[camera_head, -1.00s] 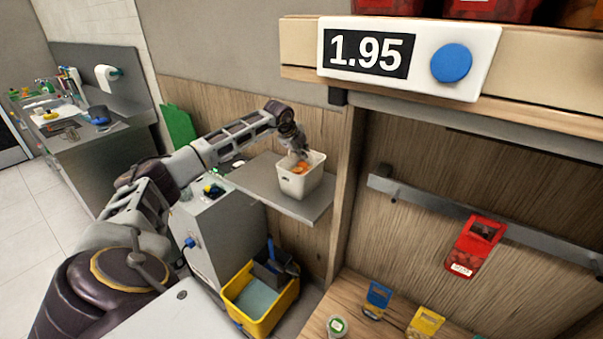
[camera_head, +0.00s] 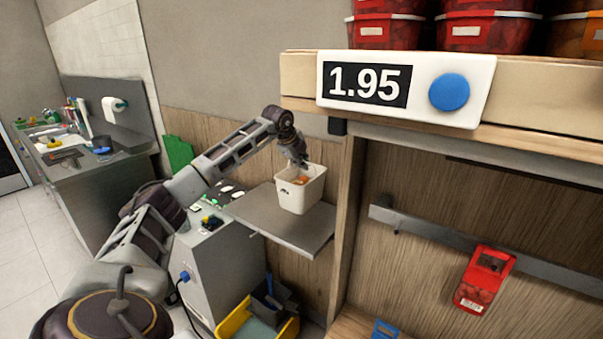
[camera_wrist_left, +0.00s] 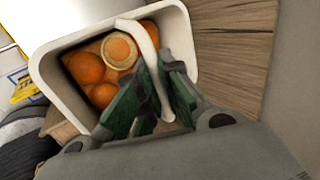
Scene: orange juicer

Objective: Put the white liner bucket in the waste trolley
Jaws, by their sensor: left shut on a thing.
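The white liner bucket (camera_head: 296,196) is over the grey wall shelf (camera_head: 285,232) in the head view, roughly upright, with orange contents. In the left wrist view the bucket (camera_wrist_left: 181,38) shows several oranges or orange halves inside. My left gripper (camera_head: 298,162) is at the bucket's top. In the wrist view its green-padded fingers (camera_wrist_left: 158,92) are shut on the bucket's white strap-like handle (camera_wrist_left: 152,45). The bucket appears a little above the shelf. A yellow tub (camera_head: 238,318) with grey parts, possibly the waste trolley, stands on the floor below, partly cut off. My right gripper is out of view.
A grey cabinet (camera_head: 222,268) with small items on top stands left of the shelf. A wooden post and a display rack with a price sign (camera_head: 408,88) are close on the right. A sink counter (camera_head: 85,170) is at the far left.

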